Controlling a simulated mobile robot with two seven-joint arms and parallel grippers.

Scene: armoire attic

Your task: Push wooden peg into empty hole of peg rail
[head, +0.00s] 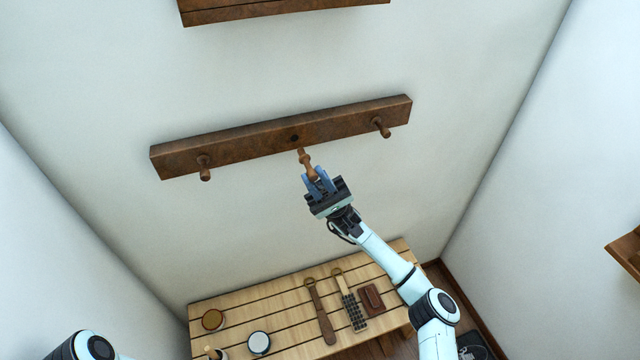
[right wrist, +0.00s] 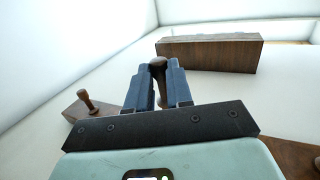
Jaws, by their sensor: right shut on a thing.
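The peg rail (head: 240,141) is a dark wooden board on the white wall. It has a left peg (head: 204,168), a right peg (head: 381,127) and a dark empty hole (head: 294,138) between them. My right gripper (head: 314,175) is shut on the wooden peg (head: 305,160). The peg's free end points up toward the rail, just below the hole, and appears apart from it. In the right wrist view the peg (right wrist: 158,78) stands between the blue fingers (right wrist: 158,88). There the gripper hides the middle of the rail (right wrist: 82,108). My left gripper is out of view.
A slatted bench (head: 284,292) stands below with jars, brushes and a brown block (head: 371,298) on it. A wooden shelf (head: 280,8) is on the wall above the rail. Another wooden piece (head: 627,251) is at the right wall. The wall around the rail is clear.

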